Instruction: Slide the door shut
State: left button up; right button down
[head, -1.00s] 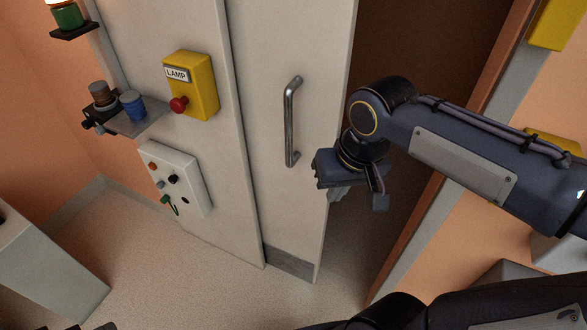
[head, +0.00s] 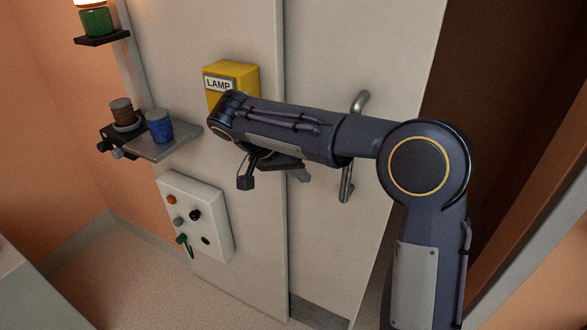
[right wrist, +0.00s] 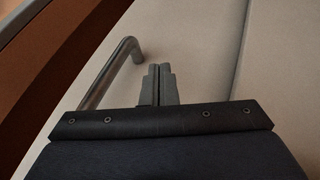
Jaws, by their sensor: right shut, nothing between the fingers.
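The sliding door (head: 325,60) is a pale panel standing partly open, with a dark doorway to its right in the head view. Its bent metal bar handle (head: 346,184) is partly hidden behind my right forearm. The handle also shows in the right wrist view (right wrist: 112,72). My right gripper (head: 303,176) is shut and empty, just left of the handle in the head view. In the right wrist view its closed fingers (right wrist: 158,84) lie beside the handle, on the side away from the doorway, with a small gap visible. My left gripper is not in view.
A yellow LAMP box (head: 232,72) sits on the panel left of the door, partly covered by my wrist. Below is a white control box (head: 211,235) with knobs. A small shelf (head: 165,146) bearing cylinders and a lit beacon (head: 96,20) are farther left.

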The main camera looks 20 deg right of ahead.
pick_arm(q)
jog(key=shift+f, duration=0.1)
pick_arm(e)
jog(key=s+d+f, duration=0.2)
jog(key=d+f, duration=0.1)
jog(key=d, duration=0.2)
jog(key=shift+s+d+f, duration=0.2)
jog(key=shift+s+d, duration=0.05)
jog(key=shift+d, duration=0.15)
